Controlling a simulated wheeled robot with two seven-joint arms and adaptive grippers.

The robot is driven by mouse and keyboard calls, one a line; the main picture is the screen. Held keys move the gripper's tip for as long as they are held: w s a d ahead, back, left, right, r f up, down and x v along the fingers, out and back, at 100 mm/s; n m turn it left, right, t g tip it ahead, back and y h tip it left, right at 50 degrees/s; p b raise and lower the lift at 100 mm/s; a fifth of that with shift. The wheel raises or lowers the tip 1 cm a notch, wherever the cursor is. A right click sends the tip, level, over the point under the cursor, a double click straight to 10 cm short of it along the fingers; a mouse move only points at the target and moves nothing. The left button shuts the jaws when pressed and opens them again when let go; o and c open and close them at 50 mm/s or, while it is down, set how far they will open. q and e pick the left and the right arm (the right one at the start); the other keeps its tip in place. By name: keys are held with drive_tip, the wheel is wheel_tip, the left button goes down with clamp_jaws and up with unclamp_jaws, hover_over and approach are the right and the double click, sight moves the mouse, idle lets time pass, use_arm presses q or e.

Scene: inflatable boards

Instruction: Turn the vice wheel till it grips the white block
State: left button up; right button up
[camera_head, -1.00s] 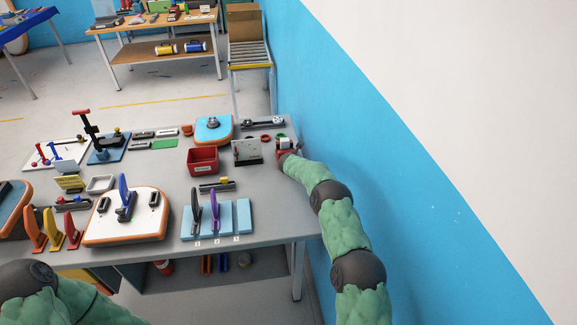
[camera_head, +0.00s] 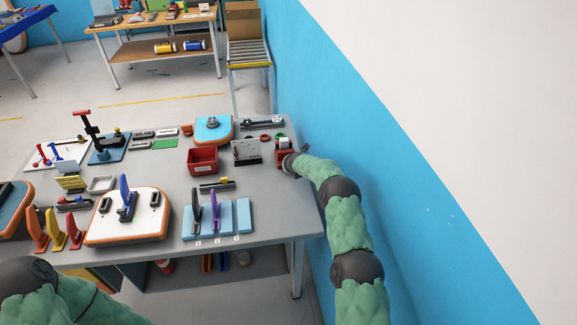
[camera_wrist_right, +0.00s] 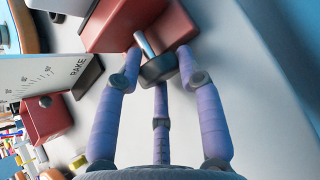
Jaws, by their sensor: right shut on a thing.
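The red vice (camera_head: 284,156) stands at the right end of the grey table, beside the blue wall. A small white block (camera_head: 283,143) shows at its top; I cannot tell whether the jaws touch it. In the right wrist view the red vice body (camera_wrist_right: 125,22) fills the top, with a metal rod and the dark vice wheel (camera_wrist_right: 158,70) in front. My right gripper (camera_wrist_right: 160,64) has its purple fingers closed around the wheel. In the head view my right wrist hides the wheel. My left arm shows at lower left; its gripper is out of view.
A stand with a dial (camera_head: 246,152) and a red bin (camera_head: 203,160) are left of the vice. The blue wall (camera_head: 330,140) is close to my right arm. Blue boards with upright handles (camera_head: 243,216) lie near the table's front edge.

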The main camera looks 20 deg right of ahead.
drive_tip(key=shift+w+r, duration=0.15)
drive_tip(key=shift+r, duration=0.15)
drive_tip(key=o, duration=0.9)
drive_tip(key=shift+f, duration=0.1)
drive_tip(key=shift+v, duration=3.75)
drive_tip(key=shift+f, duration=0.1)
